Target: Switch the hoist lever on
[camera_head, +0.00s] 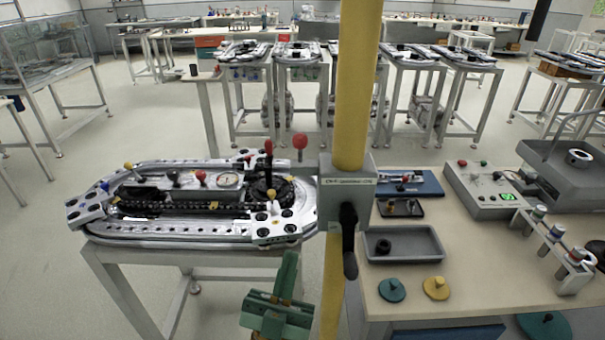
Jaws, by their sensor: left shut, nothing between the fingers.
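A grey box (335,186) is fixed on a yellow post (357,85) in the middle of the view. A black lever handle (349,245) hangs down from the front of the box. A red ball knob (300,141) shows just left of the post, above the box's left edge; I cannot tell what it belongs to. Small lettering on the box is too small to read. My left gripper (289,262), green, is at the bottom centre, left of the post and lower than the box. It is shut and empty, apart from the lever. My right gripper is not in view.
A metal ring track (160,228) on a stand is at left, close to my left gripper. A bench (455,245) at right holds a grey tray (405,259), a control box (485,195) and round discs.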

